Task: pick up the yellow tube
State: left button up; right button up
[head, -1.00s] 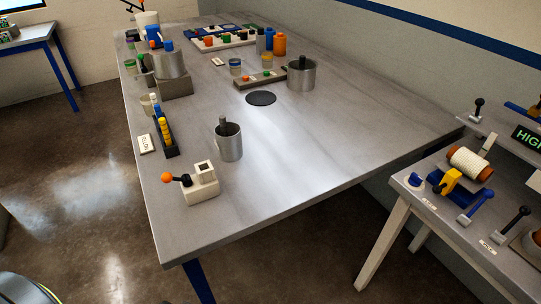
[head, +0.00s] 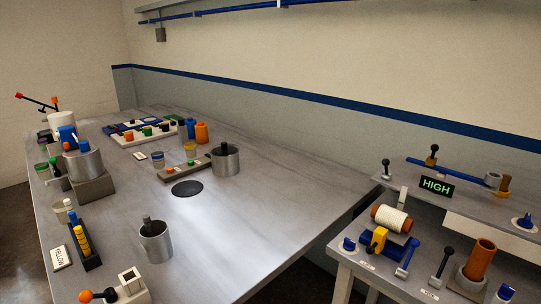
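A dark narrow rack (head: 92,262) stands near the left edge of the grey table. In it are yellow pieces (head: 82,241) in a row, with a blue-topped piece (head: 72,217) at the far end. I cannot tell which of these is the yellow tube, or whether the yellow pieces are separate tubes. A white card reading YELLOW (head: 61,258) lies just left of the rack. Neither of my grippers shows in the head view.
A metal cup (head: 157,245) stands right of the rack, and a white block with an orange-knobbed lever (head: 130,287) is in front. A metal pot (head: 225,162) stands farther back by a black disc (head: 187,189). The table's right middle is clear. A side bench (head: 345,255) holds a thread spool (head: 391,219).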

aim_at(79, 231)
jog(key=u, duration=1.2)
